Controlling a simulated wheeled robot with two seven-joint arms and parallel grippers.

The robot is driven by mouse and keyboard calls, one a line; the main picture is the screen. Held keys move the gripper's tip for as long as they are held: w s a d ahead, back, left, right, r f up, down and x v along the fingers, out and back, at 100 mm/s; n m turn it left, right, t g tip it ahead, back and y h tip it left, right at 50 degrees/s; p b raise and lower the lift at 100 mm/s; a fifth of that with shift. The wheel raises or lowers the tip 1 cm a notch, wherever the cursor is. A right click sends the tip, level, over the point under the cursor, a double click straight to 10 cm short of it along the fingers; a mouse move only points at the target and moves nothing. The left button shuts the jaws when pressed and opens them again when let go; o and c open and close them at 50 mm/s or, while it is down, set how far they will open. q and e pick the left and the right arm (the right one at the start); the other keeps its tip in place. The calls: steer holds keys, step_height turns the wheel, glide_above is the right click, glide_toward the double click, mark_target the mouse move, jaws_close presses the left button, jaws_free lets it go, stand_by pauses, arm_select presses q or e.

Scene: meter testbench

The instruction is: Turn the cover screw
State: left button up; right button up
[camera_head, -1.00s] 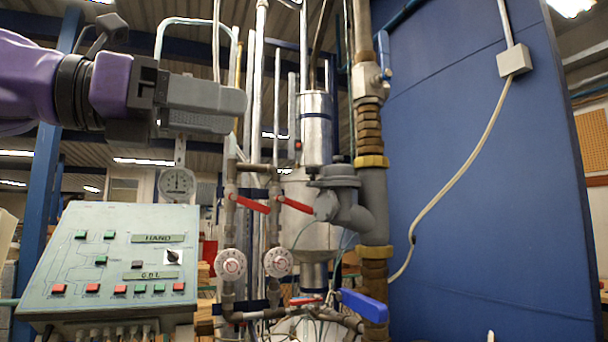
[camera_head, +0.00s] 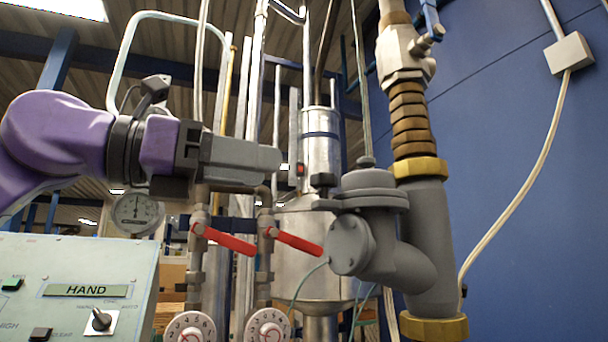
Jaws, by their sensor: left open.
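The grey meter body (camera_head: 400,258) sits on the vertical pipe right of centre, with a round grey cover (camera_head: 368,190) on its upper left part. A small dark screw knob (camera_head: 322,181) stands upright at the left edge of the cover's flange. I take this to be the cover screw. My left gripper (camera_head: 276,160) comes in from the left and points right, a little above and left of the knob, apart from it in the picture. It is open and nothing shows between its fingers, though they are seen mostly from the side. My right gripper is not in view.
Two red lever handles (camera_head: 230,241) (camera_head: 295,242) stick out from pipes below my left gripper. A silver cylinder (camera_head: 320,150) stands behind the knob. A control panel (camera_head: 70,275) is at lower left, a pressure gauge (camera_head: 137,213) above it. A blue wall (camera_head: 530,200) fills the right.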

mark_target(312, 177)
arm_select(q)
steer(key=p+x, duration=0.1)
steer(key=x, duration=0.6)
steer(key=shift+w+d, duration=0.25)
steer(key=shift+d, duration=0.05)
steer(key=shift+s, duration=0.1)
steer(key=c, duration=1)
steer(key=shift+c, duration=0.2)
steer(key=shift+f, duration=0.1)
